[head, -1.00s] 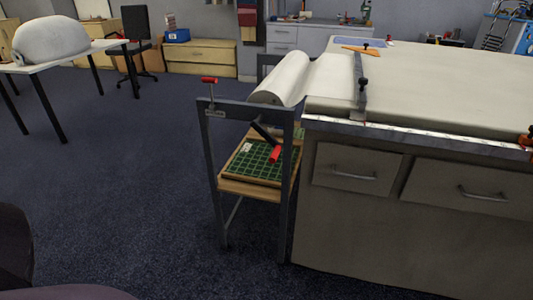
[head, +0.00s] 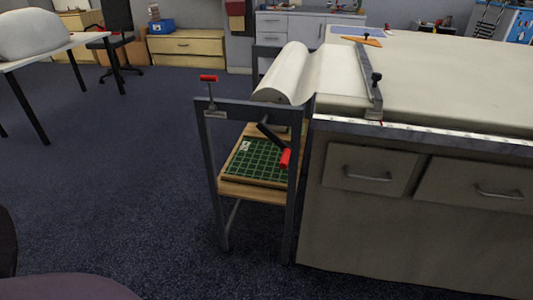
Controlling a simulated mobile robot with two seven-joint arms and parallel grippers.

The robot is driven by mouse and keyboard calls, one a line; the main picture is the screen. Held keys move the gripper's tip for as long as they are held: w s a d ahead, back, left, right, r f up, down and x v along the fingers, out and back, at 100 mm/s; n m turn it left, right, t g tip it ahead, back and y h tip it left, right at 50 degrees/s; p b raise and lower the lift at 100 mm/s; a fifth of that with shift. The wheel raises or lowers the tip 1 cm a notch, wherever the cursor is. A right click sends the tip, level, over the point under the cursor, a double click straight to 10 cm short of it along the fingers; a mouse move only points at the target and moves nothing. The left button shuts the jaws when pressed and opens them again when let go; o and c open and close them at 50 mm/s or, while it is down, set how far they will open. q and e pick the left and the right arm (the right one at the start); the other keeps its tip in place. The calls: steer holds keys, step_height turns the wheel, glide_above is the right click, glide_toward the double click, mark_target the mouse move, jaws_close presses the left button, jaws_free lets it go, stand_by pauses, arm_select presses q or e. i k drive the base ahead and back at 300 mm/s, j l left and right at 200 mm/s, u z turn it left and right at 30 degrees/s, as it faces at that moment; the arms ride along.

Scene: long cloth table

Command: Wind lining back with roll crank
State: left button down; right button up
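The white lining roll (head: 288,77) lies across the top of a dark metal stand (head: 250,108) at the left end of the long table (head: 450,85). A strip of lining (head: 335,75) runs from the roll onto the table, under a grey metal bar (head: 367,80) with black knobs. A black crank (head: 270,133) with a red handle (head: 285,158) hangs at the near side of the stand, pointing down to the right. A second red handle (head: 208,78) sits on an upright screw at the stand's left corner. Neither gripper is in view.
A green gridded mat (head: 258,163) lies on the stand's wooden shelf (head: 250,190). The table front has drawers (head: 368,172). A white table (head: 45,48) and a black chair (head: 117,25) stand at the left. The blue carpet before the stand is clear.

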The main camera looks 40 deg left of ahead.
mark_target(262, 125)
steer(key=j, duration=1.25)
steer(key=i+z, duration=0.05)
